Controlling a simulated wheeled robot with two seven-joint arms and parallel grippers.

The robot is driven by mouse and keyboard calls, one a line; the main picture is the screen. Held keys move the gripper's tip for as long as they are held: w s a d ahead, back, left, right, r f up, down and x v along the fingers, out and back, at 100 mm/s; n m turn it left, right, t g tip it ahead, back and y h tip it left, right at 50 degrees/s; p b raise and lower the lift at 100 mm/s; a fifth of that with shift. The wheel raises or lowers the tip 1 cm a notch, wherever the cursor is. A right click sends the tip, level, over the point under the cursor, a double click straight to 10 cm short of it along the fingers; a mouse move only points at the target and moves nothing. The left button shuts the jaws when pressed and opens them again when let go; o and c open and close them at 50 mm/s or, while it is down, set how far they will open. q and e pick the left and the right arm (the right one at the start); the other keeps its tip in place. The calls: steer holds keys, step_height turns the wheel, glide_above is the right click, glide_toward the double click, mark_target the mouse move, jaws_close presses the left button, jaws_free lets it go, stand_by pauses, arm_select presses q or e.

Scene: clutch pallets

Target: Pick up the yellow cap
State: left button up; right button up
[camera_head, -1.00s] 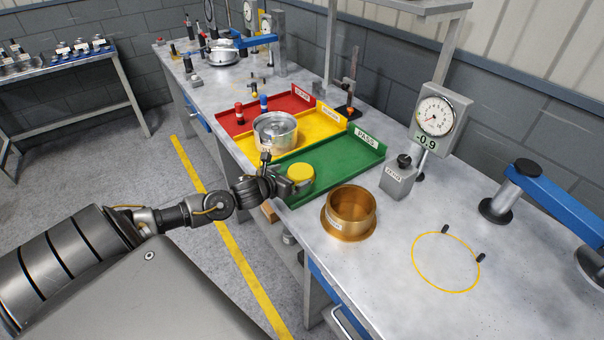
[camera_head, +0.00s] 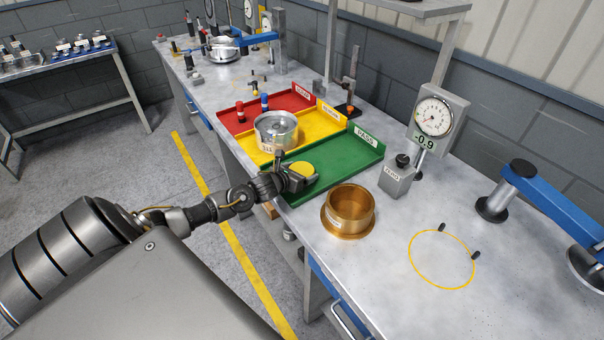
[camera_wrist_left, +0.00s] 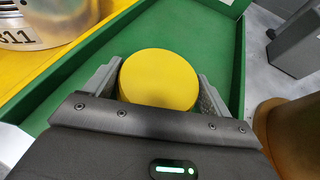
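The yellow cap (camera_head: 303,168) is a round, flat-topped disc. It rests at the near end of the green tray (camera_head: 322,166), labelled PASS. My left gripper (camera_head: 296,180) is low at the tray's near edge and partly covers the cap. In the left wrist view the cap (camera_wrist_left: 160,78) lies between the two grey fingers (camera_wrist_left: 160,88), one on each side and very close to its rim. I cannot tell whether they press on it. My right gripper is not in view.
A silver metal part (camera_head: 276,130) sits on the yellow tray (camera_head: 318,124) beyond the cap. A brass flanged cup (camera_head: 350,208) stands just right of the green tray. A dial gauge (camera_head: 436,117) stands behind.

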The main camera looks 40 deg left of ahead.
mark_target(300, 170)
arm_select(q)
steer(key=c, duration=0.5)
steer(key=shift+r, duration=0.4)
step_height(300, 170, up, 3)
steer(key=shift+f+b, duration=0.2)
steer(key=shift+b, duration=0.1)
steer(key=s+a+r, duration=0.1)
steer(key=r+b, duration=0.1)
steer(key=s+a+r, duration=0.1)
steer(key=shift+s+a+r+b, duration=0.3)
steer(key=s+a+r, duration=0.4)
steer(key=s, duration=0.1)
steer(key=s+a+r, duration=0.2)
steer(key=a, duration=0.1)
steer(key=shift+s, duration=0.3)
